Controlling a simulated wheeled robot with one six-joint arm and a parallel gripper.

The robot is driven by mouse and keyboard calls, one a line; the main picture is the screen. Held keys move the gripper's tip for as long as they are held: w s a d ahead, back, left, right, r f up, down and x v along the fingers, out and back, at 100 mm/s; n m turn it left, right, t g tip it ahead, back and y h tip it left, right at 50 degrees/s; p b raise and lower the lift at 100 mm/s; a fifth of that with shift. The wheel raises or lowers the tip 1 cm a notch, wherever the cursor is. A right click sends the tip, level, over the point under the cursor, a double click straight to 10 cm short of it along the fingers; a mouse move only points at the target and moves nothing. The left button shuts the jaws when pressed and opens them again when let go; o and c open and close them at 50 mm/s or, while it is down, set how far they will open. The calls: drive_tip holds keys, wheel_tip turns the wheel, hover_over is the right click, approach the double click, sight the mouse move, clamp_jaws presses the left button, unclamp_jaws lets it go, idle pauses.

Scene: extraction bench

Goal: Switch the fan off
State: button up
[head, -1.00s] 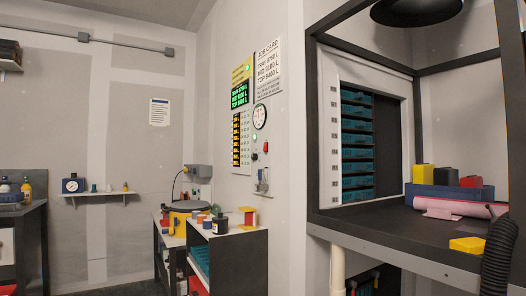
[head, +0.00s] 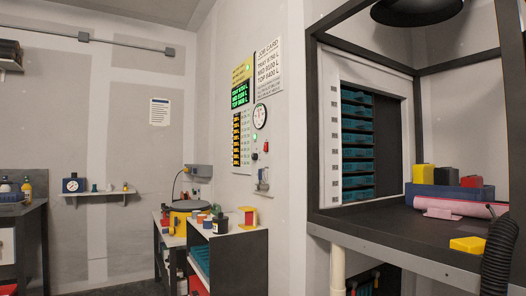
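No part clearly labelled as the fan shows in the head view. A wall panel carries a round dial gauge (head: 259,117), a small lit green lamp (head: 255,137), a small red part (head: 265,147) and a dark knob-like part (head: 254,156). Below them sits a small grey switch-like fitting (head: 262,181); its position is too small to read. A black hood (head: 416,8) hangs at the top right above the framed bench. A black ribbed hose (head: 499,252) stands at the right edge. My gripper is not in view.
A dark framed bench (head: 385,232) at right holds coloured blocks, a pink roll (head: 455,207) and a yellow block (head: 468,245). A low shelf unit (head: 240,262) with small items stands below the panel. Some floor shows at lower left.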

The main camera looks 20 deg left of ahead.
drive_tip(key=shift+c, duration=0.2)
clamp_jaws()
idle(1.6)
